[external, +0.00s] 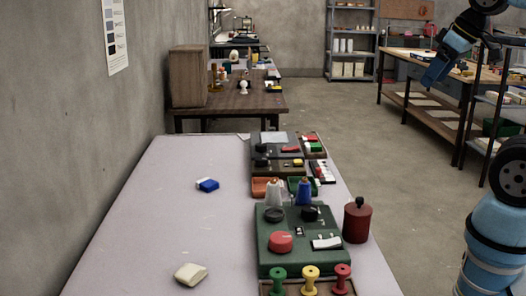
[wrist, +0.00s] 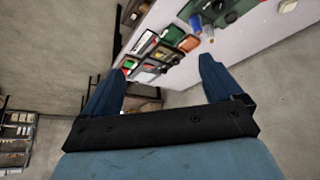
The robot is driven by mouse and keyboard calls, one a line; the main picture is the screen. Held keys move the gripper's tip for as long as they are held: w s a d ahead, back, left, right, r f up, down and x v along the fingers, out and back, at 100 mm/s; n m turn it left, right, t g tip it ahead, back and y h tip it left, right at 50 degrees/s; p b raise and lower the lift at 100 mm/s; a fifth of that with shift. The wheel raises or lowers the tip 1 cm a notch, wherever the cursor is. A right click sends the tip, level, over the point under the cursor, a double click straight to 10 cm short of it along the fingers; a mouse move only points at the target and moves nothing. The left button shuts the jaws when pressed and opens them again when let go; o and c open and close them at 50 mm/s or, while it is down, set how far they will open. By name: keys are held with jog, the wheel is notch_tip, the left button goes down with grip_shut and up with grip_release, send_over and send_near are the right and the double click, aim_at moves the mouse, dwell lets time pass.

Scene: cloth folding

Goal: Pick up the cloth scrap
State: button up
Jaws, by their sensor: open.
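No piece is plainly a cloth scrap. A small cream, rounded piece (external: 190,274) lies on the near left of the pale table; I cannot tell whether it is cloth. A small blue piece with a white end (external: 207,185) lies farther back on the table. My gripper (external: 433,74) is raised at the upper right, over the floor and well away from the table pieces. In the wrist view its two blue fingers (wrist: 162,64) are spread wide with nothing between them.
The pale table (external: 140,215) is mostly bare on its left. A brown table (external: 240,100) and a workbench (external: 400,62) stand behind.

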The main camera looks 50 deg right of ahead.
jog(key=shift+c, duration=1.3)
